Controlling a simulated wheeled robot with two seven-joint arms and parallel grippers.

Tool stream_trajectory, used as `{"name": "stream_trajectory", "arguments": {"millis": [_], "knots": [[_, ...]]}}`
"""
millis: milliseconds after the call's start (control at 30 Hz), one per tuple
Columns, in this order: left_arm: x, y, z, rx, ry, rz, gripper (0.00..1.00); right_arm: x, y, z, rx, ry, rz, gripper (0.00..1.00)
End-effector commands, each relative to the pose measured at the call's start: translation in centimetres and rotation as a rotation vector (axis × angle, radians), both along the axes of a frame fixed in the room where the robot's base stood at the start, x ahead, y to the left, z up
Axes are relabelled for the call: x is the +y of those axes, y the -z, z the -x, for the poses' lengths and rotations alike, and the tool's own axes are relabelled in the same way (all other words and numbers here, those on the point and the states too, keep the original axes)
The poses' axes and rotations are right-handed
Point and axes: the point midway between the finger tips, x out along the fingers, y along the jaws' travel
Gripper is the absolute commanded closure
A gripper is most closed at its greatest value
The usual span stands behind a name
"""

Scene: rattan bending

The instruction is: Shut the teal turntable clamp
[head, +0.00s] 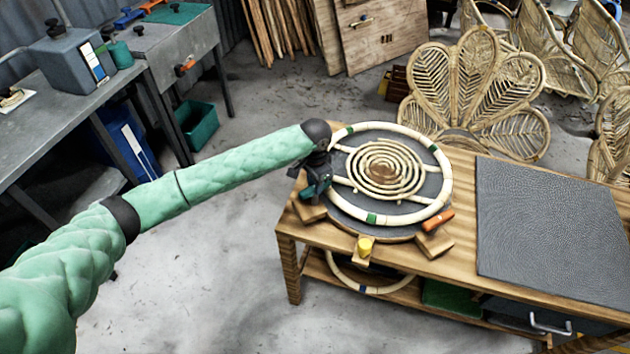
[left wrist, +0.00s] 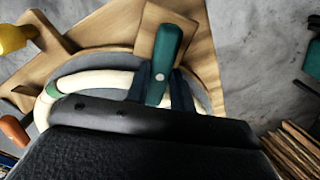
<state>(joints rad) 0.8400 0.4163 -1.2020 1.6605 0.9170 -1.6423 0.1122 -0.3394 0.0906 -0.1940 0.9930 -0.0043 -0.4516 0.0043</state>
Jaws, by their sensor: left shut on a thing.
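The teal turntable clamp (left wrist: 170,50) shows in the left wrist view as a teal lever with a pale pivot dot, over a wooden block at the turntable's edge. My left gripper (left wrist: 161,88) has a dark finger on each side of the lever and is shut on it. In the head view the gripper (head: 315,184) is at the left edge of the round turntable and hides most of the teal clamp (head: 322,188). The turntable (head: 412,165) carries a pale rattan ring (head: 446,180) with a spiral (head: 385,168) inside. My right gripper is not in view.
An orange clamp (head: 437,220) and a yellow clamp (head: 365,246) stand at the turntable's near rim. A dark textured mat (head: 550,225) covers the wooden bench's right part. Rattan chair backs (head: 475,85) stand behind. A grey side table (head: 40,125) is at left, with open floor between.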

Motion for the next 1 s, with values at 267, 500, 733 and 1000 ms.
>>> {"name": "stream_trajectory", "arguments": {"millis": [267,500,733,1000], "knots": [[-0.04,-0.14,-0.04,-0.001,0.105,0.001,0.99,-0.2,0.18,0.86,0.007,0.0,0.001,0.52],[-0.04,-0.12,-0.04,-0.001,0.133,0.001,0.99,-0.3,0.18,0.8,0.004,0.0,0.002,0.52],[-0.06,-0.11,-0.03,-0.001,0.135,0.001,0.99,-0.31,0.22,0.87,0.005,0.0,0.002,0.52],[-0.05,-0.08,-0.01,-0.001,0.134,0.001,0.55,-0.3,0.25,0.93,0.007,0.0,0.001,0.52]]}}
